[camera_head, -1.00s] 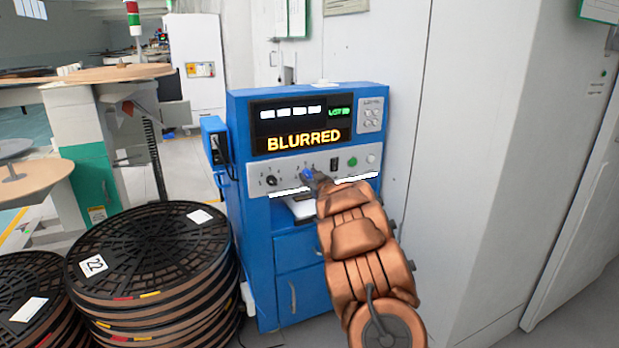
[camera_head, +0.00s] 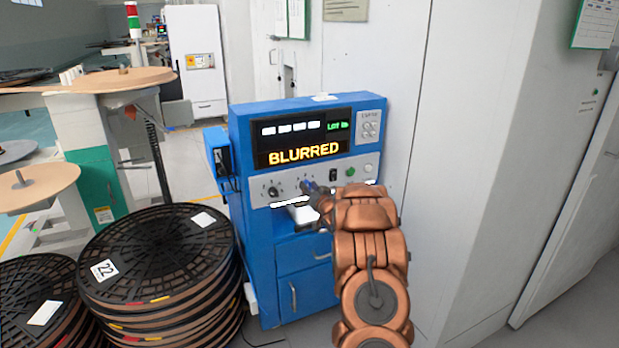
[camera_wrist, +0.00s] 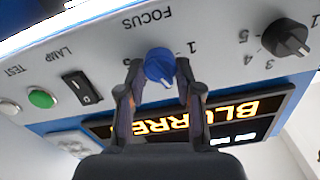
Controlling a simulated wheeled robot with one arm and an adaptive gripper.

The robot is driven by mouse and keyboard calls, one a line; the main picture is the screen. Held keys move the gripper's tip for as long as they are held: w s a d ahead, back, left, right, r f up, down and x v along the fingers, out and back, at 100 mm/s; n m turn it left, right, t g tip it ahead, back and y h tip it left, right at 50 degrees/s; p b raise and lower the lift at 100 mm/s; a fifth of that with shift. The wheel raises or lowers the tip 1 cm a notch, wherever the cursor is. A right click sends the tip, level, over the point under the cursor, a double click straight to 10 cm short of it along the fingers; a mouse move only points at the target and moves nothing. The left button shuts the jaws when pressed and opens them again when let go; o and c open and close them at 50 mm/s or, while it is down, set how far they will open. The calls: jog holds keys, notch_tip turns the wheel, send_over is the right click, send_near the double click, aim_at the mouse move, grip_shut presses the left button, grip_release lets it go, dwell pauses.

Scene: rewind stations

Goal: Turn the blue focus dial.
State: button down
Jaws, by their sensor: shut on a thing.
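The blue focus dial (camera_wrist: 160,66) sits on the grey panel under the word FOCUS in the wrist view, which shows the panel upside down. My gripper (camera_wrist: 158,82) has a finger on each side of the dial and is shut on it. In the head view the dial (camera_head: 308,187) is small and partly covered by my gripper (camera_head: 316,190). The display (camera_head: 303,152) above the panel reads BLURRED in yellow letters.
A black dial (camera_wrist: 287,38), a black lamp switch (camera_wrist: 82,87) and a green test button (camera_wrist: 41,98) share the panel. Stacked black reels (camera_head: 155,255) stand left of the blue cabinet (camera_head: 262,270). A pale wall rises at the right.

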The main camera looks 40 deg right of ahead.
jog(key=shift+r+m+p, duration=0.1)
jog(key=shift+m+p, duration=2)
jog(key=shift+p, duration=0.1)
jog(key=c, duration=0.8)
grip_release()
jog(key=shift+o, duration=0.2)
jog(key=v, duration=1.2)
